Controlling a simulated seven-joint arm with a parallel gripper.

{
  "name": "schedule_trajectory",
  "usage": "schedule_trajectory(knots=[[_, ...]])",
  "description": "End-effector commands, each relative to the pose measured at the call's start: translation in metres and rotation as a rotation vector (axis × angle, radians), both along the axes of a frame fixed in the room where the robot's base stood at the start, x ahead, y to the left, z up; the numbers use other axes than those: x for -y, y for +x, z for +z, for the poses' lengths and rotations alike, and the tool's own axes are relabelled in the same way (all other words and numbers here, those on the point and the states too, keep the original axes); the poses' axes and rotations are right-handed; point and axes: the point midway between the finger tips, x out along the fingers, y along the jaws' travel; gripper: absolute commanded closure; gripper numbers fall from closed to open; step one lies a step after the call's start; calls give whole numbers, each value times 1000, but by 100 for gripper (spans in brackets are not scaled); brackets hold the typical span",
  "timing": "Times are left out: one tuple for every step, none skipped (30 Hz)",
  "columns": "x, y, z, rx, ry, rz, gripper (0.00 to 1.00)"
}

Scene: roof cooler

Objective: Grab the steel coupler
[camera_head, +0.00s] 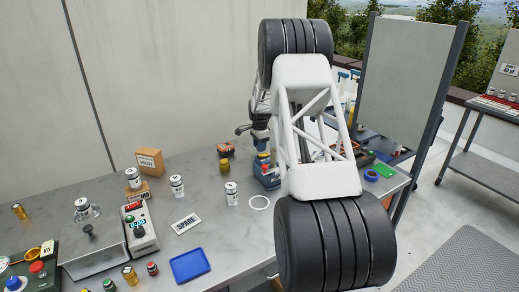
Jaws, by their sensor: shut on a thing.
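My gripper (258,136) is small in the head view, at the back of the workbench and partly behind my white arm. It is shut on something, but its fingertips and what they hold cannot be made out. Several silver, labelled cylinders stand on the bench: one in the middle (231,194), one to its left (177,186) and one on a small block (133,178). I cannot tell which thing is the steel coupler. A blue rack (266,175) with coloured pieces stands below my gripper.
A copper-coloured cylinder (226,148) and a brass one (225,165) stand left of my gripper. A cardboard box (149,162), a control box (140,230), a "SPARE" card (186,223), a white ring (259,202) and a blue tray (189,265) share the bench. The wall is behind.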

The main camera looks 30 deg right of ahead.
Motion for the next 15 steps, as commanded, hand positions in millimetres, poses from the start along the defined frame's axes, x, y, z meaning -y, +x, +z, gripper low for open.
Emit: schedule_trajectory(knots=[[0, 0, 7, 2, -1, 0, 88], [0, 0, 11, 3, -1, 0, 88], [0, 1, 17, 3, -1, 0, 88], [0, 1, 22, 3, -1, 0, 88], [0, 0, 26, 3, -1, 0, 88], [0, 0, 33, 3, -1, 0, 88], [0, 1, 38, 4, -1, 0, 88], [0, 1, 42, 4, -2, 0, 88], [0, 1, 48, 4, -1, 0, 88], [0, 1, 52, 3, -1, 0, 88], [0, 0, 56, 2, -1, 0, 88], [0, 0, 61, 3, -1, 0, 88], [0, 0, 65, 3, -1, 0, 88], [0, 0, 68, 3, -1, 0, 88], [0, 0, 72, 2, -1, 0, 88]])
